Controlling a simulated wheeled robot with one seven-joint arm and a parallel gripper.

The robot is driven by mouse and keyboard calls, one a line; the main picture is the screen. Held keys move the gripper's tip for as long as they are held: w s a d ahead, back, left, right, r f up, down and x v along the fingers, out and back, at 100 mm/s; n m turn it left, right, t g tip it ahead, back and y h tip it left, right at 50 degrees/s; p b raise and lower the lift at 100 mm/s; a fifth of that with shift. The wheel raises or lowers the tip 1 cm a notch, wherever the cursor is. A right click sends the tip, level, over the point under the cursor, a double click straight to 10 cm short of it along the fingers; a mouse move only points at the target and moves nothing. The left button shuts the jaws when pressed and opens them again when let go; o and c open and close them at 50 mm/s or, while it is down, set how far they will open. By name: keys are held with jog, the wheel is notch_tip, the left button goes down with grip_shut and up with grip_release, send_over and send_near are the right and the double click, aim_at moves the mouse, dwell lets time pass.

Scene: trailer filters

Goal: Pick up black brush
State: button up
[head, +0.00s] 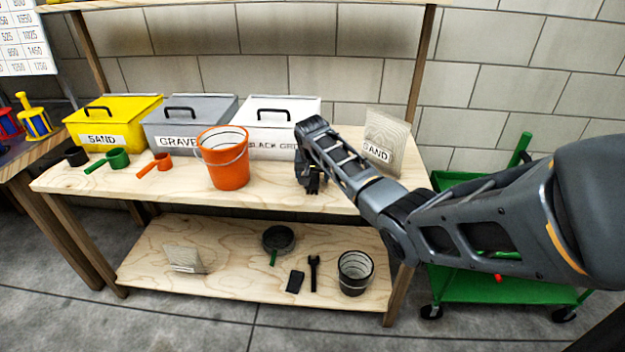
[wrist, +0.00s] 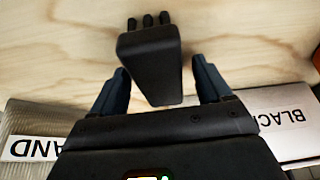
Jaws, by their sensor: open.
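In the wrist view, a black block-like piece with several short stubs at its far end, which looks like the black brush (wrist: 150,65), shows against the wooden tabletop. Its near end lies between the two fingers of my gripper (wrist: 160,85). The fingers are open, with a gap visible on the right side; contact on the left cannot be told. In the head view my gripper (head: 312,182) points down at the upper tabletop in front of the white box. The brush there is dark against the gripper and hard to separate from it.
The white box (head: 283,113), an orange bucket (head: 228,167) and a sand bag (head: 385,140) stand close around my gripper. Grey and yellow boxes (head: 115,110) are further left. The lower shelf (head: 220,240) holds a black bucket (head: 355,272), a sieve and small black tools.

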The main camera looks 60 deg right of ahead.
jog(key=shift+f, duration=0.25)
dwell(0.4)
jog(key=shift+c, duration=0.3)
jog(key=c, duration=1)
jog(key=shift+r, duration=0.2)
notch_tip(320, 180, up, 5)
jog(key=shift+s+d+f, duration=0.1)
jog(key=shift+s+f, duration=0.05)
jog(key=s+d+r, duration=0.2)
jog(key=s, duration=0.1)
jog(key=s+d+r, duration=0.1)
jog(key=s+r, duration=0.1)
jog(key=s, duration=0.1)
jog(key=s+d+r, duration=0.2)
jog(key=s, duration=0.1)
jog(key=shift+s+d+r+b, duration=0.25)
jog(key=shift+s+d+b, duration=0.05)
jog(key=shift+s+b, duration=0.1)
